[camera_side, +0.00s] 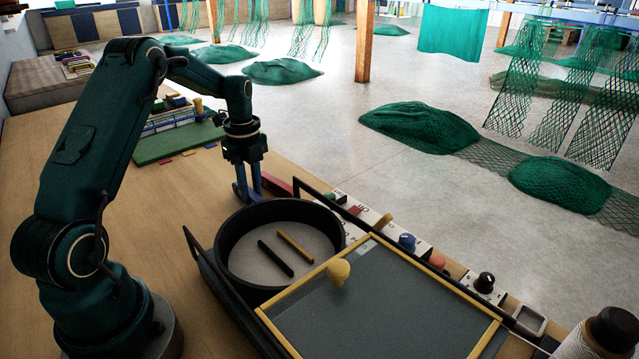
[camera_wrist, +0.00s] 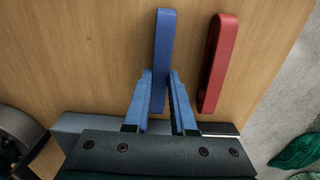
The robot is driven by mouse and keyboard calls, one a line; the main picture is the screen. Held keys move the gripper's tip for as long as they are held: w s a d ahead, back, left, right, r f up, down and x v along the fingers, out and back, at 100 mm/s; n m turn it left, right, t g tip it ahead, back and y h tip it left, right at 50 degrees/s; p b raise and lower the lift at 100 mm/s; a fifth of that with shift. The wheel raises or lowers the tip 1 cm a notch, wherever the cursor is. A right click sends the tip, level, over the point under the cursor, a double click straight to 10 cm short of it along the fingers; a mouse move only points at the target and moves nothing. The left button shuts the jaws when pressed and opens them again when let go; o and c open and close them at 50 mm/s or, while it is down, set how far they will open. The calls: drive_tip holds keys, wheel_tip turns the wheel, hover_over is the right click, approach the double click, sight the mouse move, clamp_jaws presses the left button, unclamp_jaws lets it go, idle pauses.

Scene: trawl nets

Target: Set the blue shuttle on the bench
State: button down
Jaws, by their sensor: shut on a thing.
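The blue shuttle (camera_wrist: 163,50) is a long flat bar with a rounded end, in the wrist view. My gripper (camera_wrist: 159,90) is shut on it, one blue finger on each side, and it points forward from the jaws. In the side view my gripper (camera_side: 247,196) points down, low over the wooden bench (camera_side: 202,190), just behind the round pan. The blue shuttle does not stand out from the blue fingers there. It is close over the bench; whether it touches the wood I cannot tell.
A red shuttle (camera_wrist: 218,62) lies right of the blue one, apart from it. A round black-rimmed pan (camera_side: 225,245) holds a black bar (camera_side: 275,258) and a yellow bar (camera_side: 295,246). A yellow-framed grey panel (camera_side: 385,310) stands in front. A green mat (camera_side: 180,142) lies behind.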

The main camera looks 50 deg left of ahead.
sight(252, 193)
drive_tip(key=shift+f, duration=0.15)
drive_tip(key=c, duration=0.7)
unclamp_jaws()
drive_tip(key=shift+c, duration=0.2)
drive_tip(key=d+r+n+t, duration=0.1)
drive_tip(key=d+r+n, duration=0.35)
drive_tip(key=r, duration=1.15)
drive_tip(key=s+d+f+n+t, duration=0.2)
drive_tip(key=s+d+n+t, duration=0.2)
drive_tip(key=s+d+n, duration=0.9)
drive_tip(key=s+d, duration=0.2)
drive_tip(key=d, duration=0.1)
drive_tip(key=shift+s+d+t, duration=0.2)
drive_tip(key=shift+d+t, duration=0.1)
drive_tip(key=shift+d, duration=0.05)
